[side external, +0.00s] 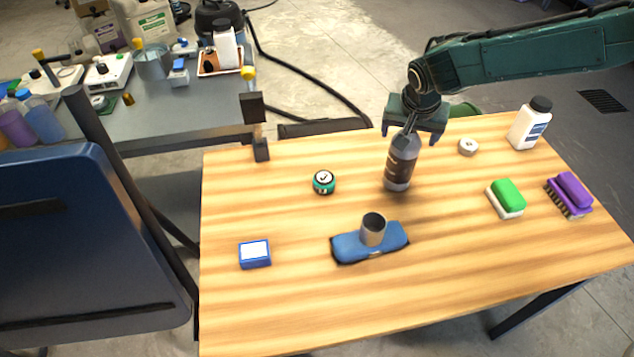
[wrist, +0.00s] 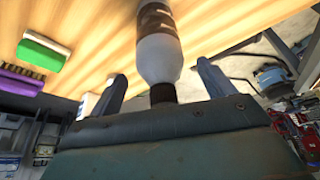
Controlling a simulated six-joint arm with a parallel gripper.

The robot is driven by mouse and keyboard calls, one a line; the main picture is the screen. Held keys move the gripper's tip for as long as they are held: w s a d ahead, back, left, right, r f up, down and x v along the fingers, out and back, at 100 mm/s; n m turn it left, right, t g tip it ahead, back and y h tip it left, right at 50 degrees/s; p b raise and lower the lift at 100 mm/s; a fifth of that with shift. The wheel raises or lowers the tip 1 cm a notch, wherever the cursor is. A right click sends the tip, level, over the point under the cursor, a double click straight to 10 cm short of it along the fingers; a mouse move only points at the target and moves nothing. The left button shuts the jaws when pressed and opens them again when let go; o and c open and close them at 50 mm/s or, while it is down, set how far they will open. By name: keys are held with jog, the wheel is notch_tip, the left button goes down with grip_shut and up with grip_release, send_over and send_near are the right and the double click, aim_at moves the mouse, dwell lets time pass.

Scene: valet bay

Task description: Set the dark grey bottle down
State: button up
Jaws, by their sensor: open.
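The cap is partly hidden in both views.
On the table (side external: 290,310) are a blue cloth pad with a metal cup (side external: 373,230), a teal round timer (side external: 323,182), a blue box (side external: 254,254), a green sponge (side external: 507,195), a purple brush (side external: 571,192), a white bottle (side external: 531,124) and a small ring (side external: 468,146). The front right is clear.

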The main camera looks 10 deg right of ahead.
jog(key=v, duration=0.9)
jog(key=shift+s+r, duration=0.1)
dwell(0.3)
